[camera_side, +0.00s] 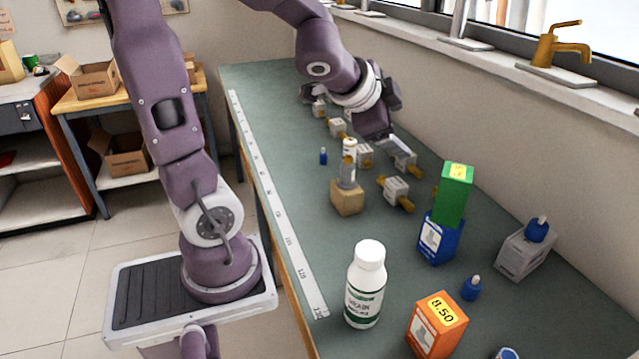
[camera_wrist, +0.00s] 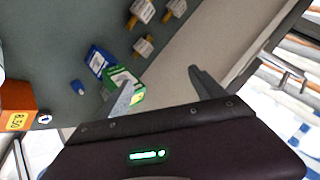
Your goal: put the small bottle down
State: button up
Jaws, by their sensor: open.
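My gripper (camera_wrist: 160,84) is open in the wrist view, with nothing between its two grey fingers. In the side view its dark body hangs over the far half of the bench, and its fingertips are hard to make out. A small white bottle (camera_side: 349,147) with a pale cap appears atop a grey piece on a wooden block (camera_side: 347,202), just below and left of my gripper in that view. Small blue bottles stand on the bench, one far (camera_side: 323,156) and one near (camera_side: 471,289); another (camera_side: 537,229) is on a grey box. Which one the task means is unclear.
A green box (camera_side: 454,193) sits on a blue box (camera_side: 437,240). A large white bottle (camera_side: 367,284) and an orange box (camera_side: 436,325) stand nearer. Several valve fittings (camera_side: 396,190) lie along the bench. The wall and sill close the right side. Free bench lies beside the ruler strip (camera_side: 275,210).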

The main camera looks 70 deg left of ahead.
jog(key=s+d+n+g+h, duration=0.1)
jog(key=s+d+n+g, duration=0.1)
jog(key=s+d, duration=0.4)
jog(key=s+d+n+g+h, duration=0.1)
jog(key=s+d, duration=0.5)
jog(key=s, duration=0.7)
jog(key=n+h, duration=0.1)
jog(key=n, duration=0.1)
jog(key=shift+n+g+h, duration=0.3)
jog(key=shift+g, duration=0.1)
